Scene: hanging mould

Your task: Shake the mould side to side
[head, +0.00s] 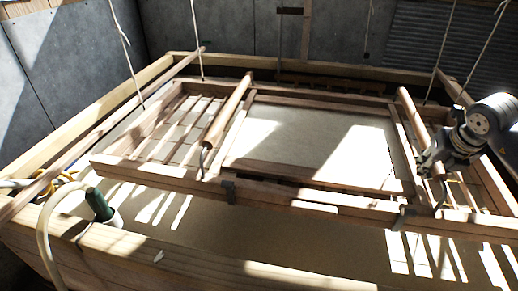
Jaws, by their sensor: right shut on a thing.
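The mould (262,172) is a wide wooden frame with a pale screen (300,135) in its middle and slatted sections on both sides. It hangs on ropes over a large wooden vat, looking roughly level. A round wooden handle bar (228,110) runs across its left part and a similar right handle bar (411,112) across its right part. My right gripper (436,168) comes in from the right and is shut on the near end of the right handle bar; its fingertips are partly hard to make out. My left gripper is out of view.
The vat's thick near rim (220,262) runs across the front, holding pale liquid (280,235). A green-and-white hose fitting (102,207) with a pale hose sits at the front left rim. Ropes (196,40) hang around the mould. Grey walls stand behind.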

